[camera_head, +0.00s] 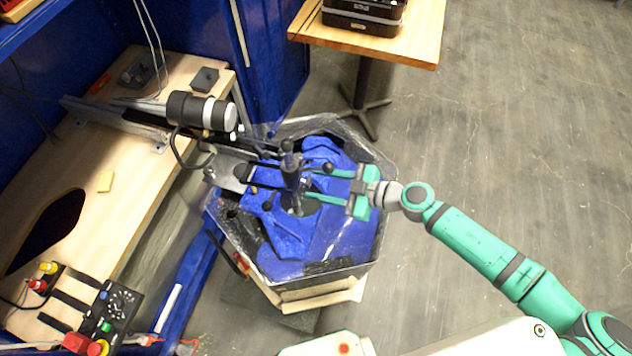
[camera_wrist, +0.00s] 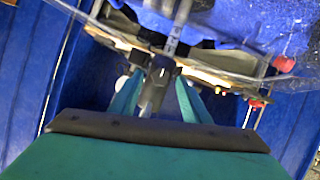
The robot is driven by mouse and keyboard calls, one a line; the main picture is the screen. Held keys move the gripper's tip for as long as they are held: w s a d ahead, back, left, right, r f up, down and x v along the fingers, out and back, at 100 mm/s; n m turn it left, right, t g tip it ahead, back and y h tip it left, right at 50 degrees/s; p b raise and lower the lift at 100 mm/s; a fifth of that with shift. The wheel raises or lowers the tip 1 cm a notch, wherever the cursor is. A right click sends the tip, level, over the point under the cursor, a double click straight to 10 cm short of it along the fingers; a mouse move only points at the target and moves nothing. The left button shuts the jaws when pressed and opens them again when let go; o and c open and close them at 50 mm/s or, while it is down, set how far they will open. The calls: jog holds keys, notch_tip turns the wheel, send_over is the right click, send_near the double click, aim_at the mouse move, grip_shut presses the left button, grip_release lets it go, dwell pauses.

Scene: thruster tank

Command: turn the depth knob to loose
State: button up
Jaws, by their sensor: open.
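A dark upright post (camera_head: 291,180) stands over the middle of the tank, with several small black ball-ended knobs around it. One black knob (camera_head: 287,146) is at its top and another (camera_head: 267,205) at its lower left. No label shows, so I cannot tell which is the depth knob. My gripper (camera_head: 309,183) reaches in from the right, its green fingers open and close to the post. In the wrist view my gripper (camera_wrist: 156,92) has a black fitting (camera_wrist: 161,70) with a grey shaft between its fingers. I cannot tell whether they touch it.
The hexagonal clear-walled tank (camera_head: 372,160) has blue inside. A black and silver motor (camera_head: 203,111) sits on a rail at its left. A wooden workbench (camera_head: 150,175) carries a control box (camera_head: 112,312). A small table (camera_head: 425,35) stands behind. The floor at right is clear.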

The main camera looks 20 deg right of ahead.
jog(key=shift+w+a+f, duration=0.3)
jog(key=shift+w+a, duration=0.15)
jog(key=shift+a, duration=0.05)
jog(key=shift+s+d, duration=0.1)
jog(key=shift+d, duration=0.05)
jog(key=c, duration=1)
jog(key=shift+c, duration=0.2)
